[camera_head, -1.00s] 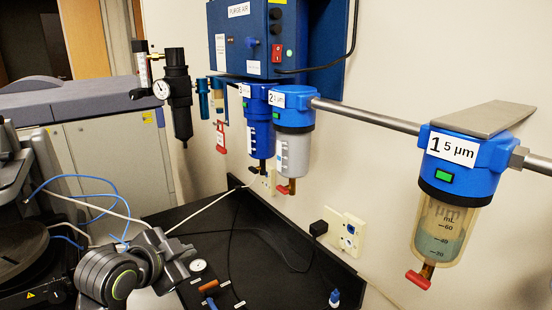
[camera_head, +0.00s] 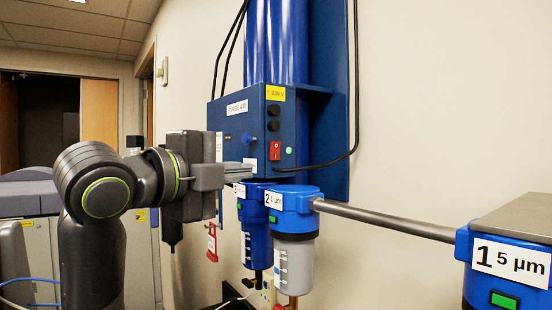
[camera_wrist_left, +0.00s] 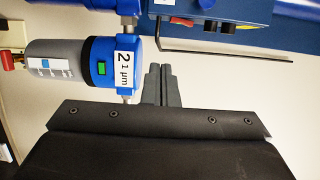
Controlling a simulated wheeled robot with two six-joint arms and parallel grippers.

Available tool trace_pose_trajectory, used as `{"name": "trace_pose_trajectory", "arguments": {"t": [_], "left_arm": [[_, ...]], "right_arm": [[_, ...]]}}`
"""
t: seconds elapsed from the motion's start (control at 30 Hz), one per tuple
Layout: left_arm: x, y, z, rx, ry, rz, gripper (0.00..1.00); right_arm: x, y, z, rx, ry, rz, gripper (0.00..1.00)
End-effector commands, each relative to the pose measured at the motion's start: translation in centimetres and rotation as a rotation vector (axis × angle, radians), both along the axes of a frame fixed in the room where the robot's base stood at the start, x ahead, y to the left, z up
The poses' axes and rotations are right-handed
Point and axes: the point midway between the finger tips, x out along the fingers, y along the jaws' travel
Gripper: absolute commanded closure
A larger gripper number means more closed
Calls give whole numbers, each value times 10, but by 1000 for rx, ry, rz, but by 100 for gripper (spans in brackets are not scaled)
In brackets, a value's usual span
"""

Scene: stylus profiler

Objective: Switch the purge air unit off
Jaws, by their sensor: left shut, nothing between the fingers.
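The purge air unit (camera_head: 240,112) is a blue box on the wall, labelled PURGE AIR. Whether the tips touch the box cannot be told. In the left wrist view the shut fingers (camera_wrist_left: 160,80) point toward the box's underside (camera_wrist_left: 240,36), and a red part (camera_wrist_left: 183,21), likely the switch, shows beyond them.
Filter 2 (camera_head: 293,226) and filter 3 (camera_head: 253,212) hang just below the box, close to the gripper. A metal pipe (camera_head: 385,218) runs right to filter 1 (camera_head: 515,258). A black cable (camera_head: 340,150) loops right of the switch. Wall space above the pipe is clear.

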Motion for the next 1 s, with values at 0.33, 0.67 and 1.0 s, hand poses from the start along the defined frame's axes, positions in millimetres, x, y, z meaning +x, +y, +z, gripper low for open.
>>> {"name": "trace_pose_trajectory", "arguments": {"t": [0.33, 0.67, 1.0], "left_arm": [[-23, -11, 27, 59, -102, -40, 100], [-23, -11, 27, 58, -101, -41, 100], [5, -36, 32, 56, -93, -45, 100]], "right_arm": [[1, -3, -12, -4, -1, 2, 64], [0, -3, -11, -4, 0, 2, 64], [0, -2, 12, -3, 0, 1, 64]]}}
